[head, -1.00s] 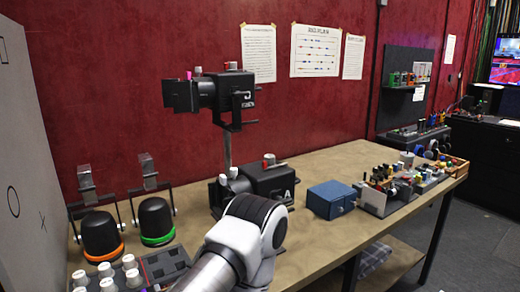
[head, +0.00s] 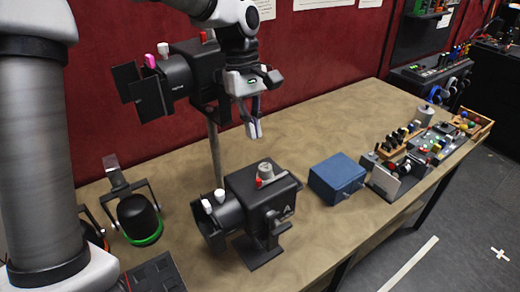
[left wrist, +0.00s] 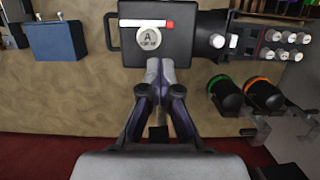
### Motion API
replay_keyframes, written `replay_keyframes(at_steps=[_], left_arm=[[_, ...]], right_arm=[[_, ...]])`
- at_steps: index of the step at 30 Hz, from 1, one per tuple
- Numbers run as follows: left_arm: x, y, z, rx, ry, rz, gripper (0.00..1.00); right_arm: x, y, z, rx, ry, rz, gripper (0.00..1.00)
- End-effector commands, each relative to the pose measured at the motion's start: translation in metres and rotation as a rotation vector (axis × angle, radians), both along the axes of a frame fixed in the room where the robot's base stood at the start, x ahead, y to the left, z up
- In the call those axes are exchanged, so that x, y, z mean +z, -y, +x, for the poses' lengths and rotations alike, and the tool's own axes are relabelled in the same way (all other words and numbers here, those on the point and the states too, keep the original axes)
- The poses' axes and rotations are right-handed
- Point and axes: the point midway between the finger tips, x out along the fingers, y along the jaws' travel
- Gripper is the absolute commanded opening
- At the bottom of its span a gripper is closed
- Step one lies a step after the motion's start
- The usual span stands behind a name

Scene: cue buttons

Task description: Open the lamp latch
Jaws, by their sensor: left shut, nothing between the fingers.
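The lower black lamp (head: 238,195), marked A, stands on the bench. On its top are a round grey cap (head: 265,170) and a light latch bar with a red end (head: 272,181). In the left wrist view the lamp housing (left wrist: 185,43) is at top centre, with the cap (left wrist: 149,41) and the red-and-white bar (left wrist: 148,23). My left gripper (head: 255,129) is shut and empty, pointing down above and behind the lamp. In the wrist view its fingertips (left wrist: 160,64) appear just below the cap; they look apart from the lamp. My right gripper is out of view.
A second black lamp (head: 178,77) is on a pole, left of my gripper. A blue box (head: 338,176) is to the right of the lower lamp. Crowded small parts (head: 405,160) fill the right end. Bare bench (head: 300,130) lies behind the box.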

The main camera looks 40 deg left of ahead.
Motion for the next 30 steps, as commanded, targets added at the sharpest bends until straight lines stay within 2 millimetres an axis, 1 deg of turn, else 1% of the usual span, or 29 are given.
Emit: replay_keyframes(at_steps=[5,8,11,18,21,25,30], left_arm=[[-0.001,0.001,-0.001,0.000,-0.002,-0.002,0.00],[-0.007,0.002,-0.002,-0.001,-0.006,-0.003,0.00],[-0.019,0.005,-0.003,-0.001,-0.007,-0.002,0.00],[-0.066,0.016,-0.009,-0.001,-0.010,-0.002,0.00],[-0.082,0.019,-0.010,0.000,-0.008,-0.002,0.00],[-0.095,0.022,-0.011,0.001,-0.006,-0.002,0.00],[-0.099,0.023,-0.011,0.001,-0.002,-0.002,0.00]], right_arm=[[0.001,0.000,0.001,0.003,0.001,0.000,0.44],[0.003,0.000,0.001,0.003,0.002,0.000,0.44],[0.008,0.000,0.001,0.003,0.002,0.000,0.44],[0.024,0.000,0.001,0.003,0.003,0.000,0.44],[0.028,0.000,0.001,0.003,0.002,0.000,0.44],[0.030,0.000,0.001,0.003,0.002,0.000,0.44],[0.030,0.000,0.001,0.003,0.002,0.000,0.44]])
